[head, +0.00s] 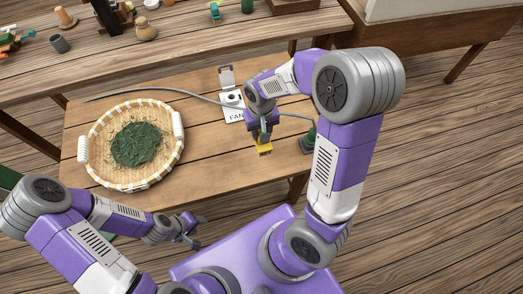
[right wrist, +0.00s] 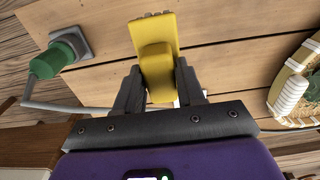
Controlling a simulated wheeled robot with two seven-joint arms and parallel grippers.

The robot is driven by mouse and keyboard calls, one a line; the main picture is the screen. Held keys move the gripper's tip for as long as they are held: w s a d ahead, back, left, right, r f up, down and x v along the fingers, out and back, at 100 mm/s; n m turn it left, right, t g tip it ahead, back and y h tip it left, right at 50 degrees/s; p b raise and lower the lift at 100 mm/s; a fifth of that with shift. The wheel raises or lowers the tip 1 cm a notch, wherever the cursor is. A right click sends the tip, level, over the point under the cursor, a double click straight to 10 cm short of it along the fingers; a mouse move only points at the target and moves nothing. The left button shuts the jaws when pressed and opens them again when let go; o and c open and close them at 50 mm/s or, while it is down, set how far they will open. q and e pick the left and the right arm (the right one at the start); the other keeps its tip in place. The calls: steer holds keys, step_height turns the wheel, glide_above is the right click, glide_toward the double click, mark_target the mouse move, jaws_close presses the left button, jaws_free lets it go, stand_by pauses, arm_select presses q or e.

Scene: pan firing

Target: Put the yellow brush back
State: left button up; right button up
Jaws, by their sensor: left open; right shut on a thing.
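The yellow brush (right wrist: 157,62) is between the fingers of my right gripper (right wrist: 158,92), which is shut on it. In the head view the yellow brush (head: 264,149) shows below my right gripper (head: 262,136), over the right part of the low wooden table. I cannot tell whether the brush touches the table top. My left gripper (head: 188,232) is open and empty, in front of the table's near edge. No holder for the brush stands out clearly in these views.
A round woven basket (head: 88,128) with green leaves (head: 137,144) stands on the left of the low table (head: 200,150). A longer table (head: 190,55) with small items stands behind.

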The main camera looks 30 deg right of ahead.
mark_target(262, 145)
step_height(262, 145, down, 9)
steer(key=shift+b, duration=1.2)
steer(key=o, duration=0.9)
steer(key=shift+o, duration=0.2)
steer(key=shift+f, duration=0.25)
step_height(262, 145, up, 8)
steer(key=shift+w+f+p, duration=0.1)
steer(key=shift+p, duration=1.1)
